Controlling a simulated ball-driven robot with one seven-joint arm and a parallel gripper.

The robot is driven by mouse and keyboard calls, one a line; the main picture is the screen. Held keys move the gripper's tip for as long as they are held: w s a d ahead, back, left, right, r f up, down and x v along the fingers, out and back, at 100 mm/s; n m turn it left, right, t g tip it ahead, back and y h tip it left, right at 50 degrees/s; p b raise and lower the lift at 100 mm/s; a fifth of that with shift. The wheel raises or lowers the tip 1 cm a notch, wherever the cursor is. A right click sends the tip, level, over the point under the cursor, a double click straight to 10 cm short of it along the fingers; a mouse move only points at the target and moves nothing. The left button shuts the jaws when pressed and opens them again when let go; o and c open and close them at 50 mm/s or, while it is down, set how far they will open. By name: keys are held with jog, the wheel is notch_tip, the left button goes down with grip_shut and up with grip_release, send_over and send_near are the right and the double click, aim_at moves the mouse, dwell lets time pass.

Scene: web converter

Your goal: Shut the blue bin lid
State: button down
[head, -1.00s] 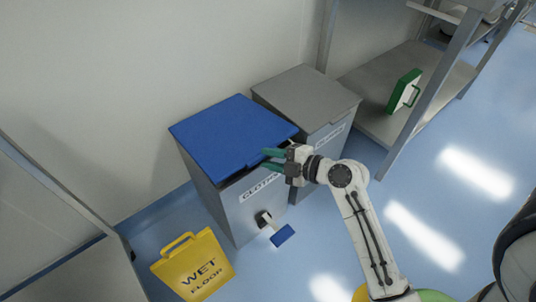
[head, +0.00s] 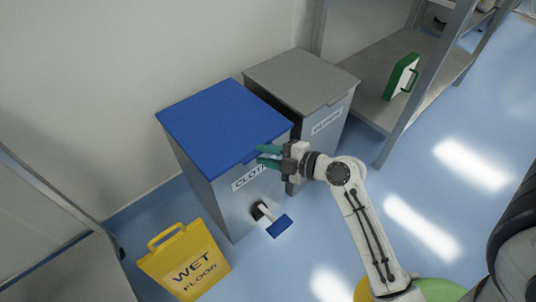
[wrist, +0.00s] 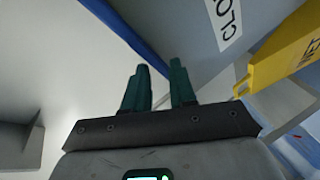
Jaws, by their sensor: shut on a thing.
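The blue bin lid (head: 222,122) lies flat on top of a grey metal bin (head: 232,205), with no clear gap under its front edge in the head view. The bin's front label (head: 248,178) is partly hidden behind my gripper. My gripper (head: 262,156) is at the lid's front edge near the right corner, its two green fingers spread slightly around the edge. In the wrist view, the lid's blue edge (wrist: 128,32) runs down to between the fingertips (wrist: 160,68). The exact contact is hard to see.
A second bin with a grey lid (head: 300,78) stands close on the right. A blue pedal (head: 279,226) sticks out at the blue-lidded bin's foot. A yellow wet floor sign (head: 186,262) stands at the front left. A metal shelf (head: 400,70) holds a green-and-white case (head: 402,76).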

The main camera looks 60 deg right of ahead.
jog(key=shift+w+a+f, duration=0.1)
jog(key=shift+w+f, duration=0.1)
jog(key=shift+f, duration=0.65)
jog(key=c, duration=1)
grip_release()
jog(key=shift+o, duration=0.2)
jog(key=shift+s, duration=0.1)
jog(key=a+r+p+v, duration=0.1)
jog(key=p+v, duration=0.1)
jog(key=v, duration=0.9)
jog(key=shift+d, duration=0.45)
jog(key=shift+s, duration=0.1)
